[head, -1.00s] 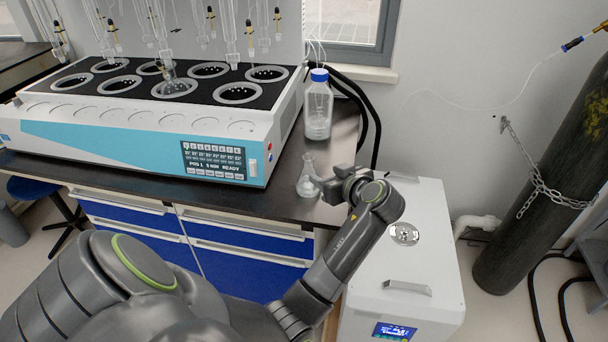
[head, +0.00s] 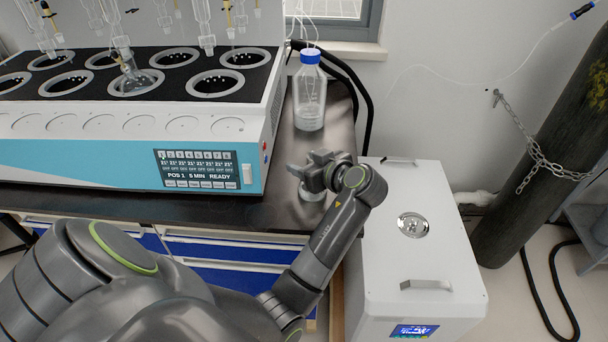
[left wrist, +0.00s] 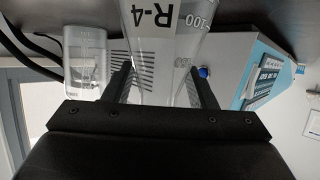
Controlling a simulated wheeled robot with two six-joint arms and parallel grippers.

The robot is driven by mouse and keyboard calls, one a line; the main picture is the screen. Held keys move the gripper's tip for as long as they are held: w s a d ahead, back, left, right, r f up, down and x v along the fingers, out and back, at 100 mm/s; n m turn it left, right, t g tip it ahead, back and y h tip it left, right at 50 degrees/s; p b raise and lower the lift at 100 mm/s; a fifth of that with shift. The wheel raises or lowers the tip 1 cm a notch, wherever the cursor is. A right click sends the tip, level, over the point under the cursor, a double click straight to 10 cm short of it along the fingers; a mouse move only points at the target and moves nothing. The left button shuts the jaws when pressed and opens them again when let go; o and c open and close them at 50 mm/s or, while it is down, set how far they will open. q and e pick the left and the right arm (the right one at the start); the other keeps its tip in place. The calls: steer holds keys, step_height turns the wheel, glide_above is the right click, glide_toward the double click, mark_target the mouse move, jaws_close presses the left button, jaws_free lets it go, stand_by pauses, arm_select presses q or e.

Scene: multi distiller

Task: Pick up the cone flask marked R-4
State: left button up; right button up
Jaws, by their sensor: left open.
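The clear cone flask (head: 312,193) stands on the dark bench top right of the distiller, mostly hidden behind my left gripper in the head view. In the left wrist view the cone flask (left wrist: 165,40) shows large, with "R-4" and volume marks on its glass. My left gripper (head: 308,168) is at the flask. In the left wrist view its two dark fingers (left wrist: 163,85) are apart, one on each side of the glass, with gaps showing. Whether either finger touches the glass cannot be told. My right gripper is not in view.
The distiller (head: 90,150) fills the bench's left side; another flask (head: 130,78) sits at one of its round wells. A blue-capped bottle (head: 310,95) stands just behind my gripper. A white box unit (head: 405,260) stands right of the bench, near my arm.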

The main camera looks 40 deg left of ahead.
arm_select(q)
steer(key=shift+d+r, duration=0.1)
steer(key=shift+d, duration=0.15)
steer(key=shift+s+d+r, duration=0.1)
steer(key=shift+d, duration=0.1)
steer(key=c, duration=1.1)
steer(key=shift+r, duration=0.15)
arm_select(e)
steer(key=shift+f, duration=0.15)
